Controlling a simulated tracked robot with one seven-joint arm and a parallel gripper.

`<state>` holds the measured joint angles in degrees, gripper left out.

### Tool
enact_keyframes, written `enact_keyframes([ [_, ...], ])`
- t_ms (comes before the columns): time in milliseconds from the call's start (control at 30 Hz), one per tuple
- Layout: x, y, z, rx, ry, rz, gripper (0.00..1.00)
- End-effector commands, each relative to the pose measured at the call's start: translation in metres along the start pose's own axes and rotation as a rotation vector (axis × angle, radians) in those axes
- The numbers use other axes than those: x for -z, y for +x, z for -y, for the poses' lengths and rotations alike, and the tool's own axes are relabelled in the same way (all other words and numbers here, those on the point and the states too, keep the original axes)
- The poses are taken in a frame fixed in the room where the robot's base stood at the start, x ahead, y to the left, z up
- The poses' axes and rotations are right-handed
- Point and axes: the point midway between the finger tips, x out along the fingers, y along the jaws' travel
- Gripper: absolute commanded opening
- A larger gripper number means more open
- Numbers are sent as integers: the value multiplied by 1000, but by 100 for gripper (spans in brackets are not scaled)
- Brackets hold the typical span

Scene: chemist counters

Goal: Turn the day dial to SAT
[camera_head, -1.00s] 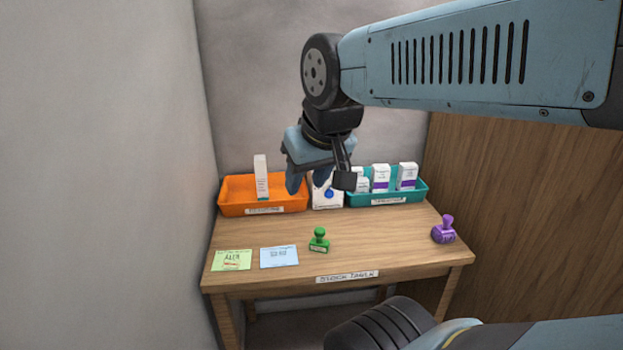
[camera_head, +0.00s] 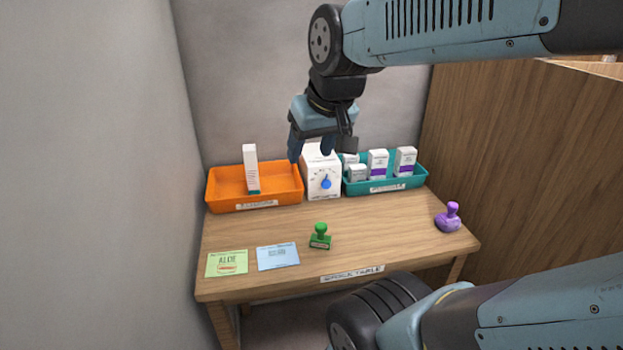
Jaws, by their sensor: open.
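The day dial is a small blue knob (camera_head: 326,183) on the front of a white box (camera_head: 318,165) at the back of the table, between the orange and teal trays. Small marks ring the knob, but they are too small to read, so I cannot tell which day it points to. My gripper (camera_head: 312,153) is open and points down, in front of and overlapping the top of the white box in the picture. The blue knob shows below the fingers, and I see no contact with it.
An orange tray (camera_head: 228,205) holds one white carton (camera_head: 251,168). A teal tray (camera_head: 409,183) holds several cartons. A green stamp (camera_head: 320,237), a purple stamp (camera_head: 449,217), a green card (camera_head: 227,263) and a blue card (camera_head: 278,256) lie on the wooden table (camera_head: 385,232). A wooden panel (camera_head: 520,150) stands right.

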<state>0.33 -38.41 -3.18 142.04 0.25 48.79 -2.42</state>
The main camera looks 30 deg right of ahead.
Motion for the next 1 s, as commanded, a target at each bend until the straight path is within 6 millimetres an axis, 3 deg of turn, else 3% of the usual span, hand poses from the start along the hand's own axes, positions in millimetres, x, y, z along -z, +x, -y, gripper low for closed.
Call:
enact_keyframes([
  [200, 41, 44, -32, 1, 68, 29, 59],
  [500, 83, 114, -87, -38, 156, 57, 59],
  [800, 100, 179, -145, -104, 221, 80, 59],
  [1000, 102, 198, -162, -128, 234, 86, 59],
])
